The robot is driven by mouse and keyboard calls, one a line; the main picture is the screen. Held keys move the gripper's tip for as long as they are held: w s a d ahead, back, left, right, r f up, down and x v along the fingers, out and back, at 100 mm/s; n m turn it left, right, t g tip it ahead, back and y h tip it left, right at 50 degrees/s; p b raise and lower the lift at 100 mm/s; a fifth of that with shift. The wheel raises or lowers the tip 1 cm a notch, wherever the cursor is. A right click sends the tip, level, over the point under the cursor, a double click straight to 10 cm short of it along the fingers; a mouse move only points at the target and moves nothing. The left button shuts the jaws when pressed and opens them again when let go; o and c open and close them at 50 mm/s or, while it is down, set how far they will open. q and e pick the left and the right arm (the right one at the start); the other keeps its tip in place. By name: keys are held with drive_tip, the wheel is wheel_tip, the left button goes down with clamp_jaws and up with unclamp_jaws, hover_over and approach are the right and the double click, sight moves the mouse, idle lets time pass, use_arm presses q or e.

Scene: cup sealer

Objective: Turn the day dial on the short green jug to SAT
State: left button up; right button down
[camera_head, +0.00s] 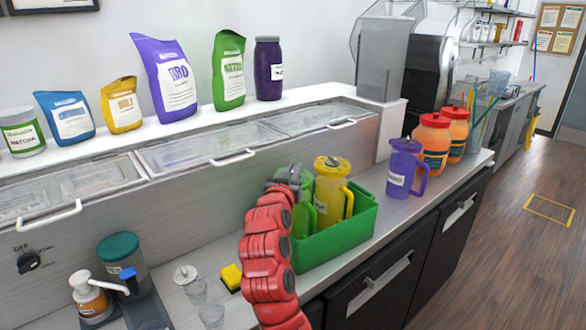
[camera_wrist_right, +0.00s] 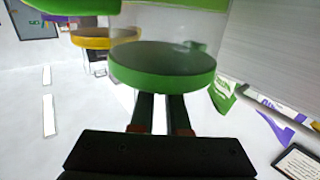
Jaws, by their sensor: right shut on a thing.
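The short green jug (camera_head: 302,221) stands at the left end of a green caddy (camera_head: 340,238), mostly hidden behind my red right arm. My right gripper (camera_head: 284,180) is at the top of the jug. In the right wrist view, a round green-rimmed disc with a dark face (camera_wrist_right: 162,65) sits just beyond the fingers of the gripper (camera_wrist_right: 162,115). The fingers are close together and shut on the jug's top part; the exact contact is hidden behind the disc. No day lettering on the dial is readable. My left gripper is not in view.
A yellow jug (camera_head: 332,190) stands in the caddy right beside the green one. A purple jug (camera_head: 404,170) and orange jugs (camera_head: 433,140) stand farther right. A yellow sponge (camera_head: 231,277) and clear cups (camera_head: 196,290) are left of my arm.

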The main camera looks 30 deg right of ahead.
drive_tip(key=n+t+y, duration=0.1)
drive_tip(key=t+y+p, duration=0.1)
drive_tip(key=n+y, duration=0.1)
drive_tip(key=shift+s+d+r+n+t+p, duration=0.2)
drive_tip(key=shift+d+n+t+p, duration=0.1)
drive_tip(key=shift+t, duration=0.1)
drive_tip(key=shift+f+n+t+y, duration=0.15)
drive_tip(key=shift+n+t+y, duration=0.45)
drive_tip(key=shift+y, duration=0.4)
drive_tip(key=n+t+y+b, duration=0.1)
drive_tip(key=n+y, duration=0.1)
drive_tip(key=shift+f+y, duration=0.15)
drive_tip(key=shift+y, duration=0.15)
drive_tip(key=shift+w+a+n+y+b, duration=0.1)
drive_tip(key=shift+a+n+y+b, duration=0.05)
drive_tip(key=shift+n+y+b, duration=0.65)
drive_tip(key=c, duration=0.9)
unclamp_jaws()
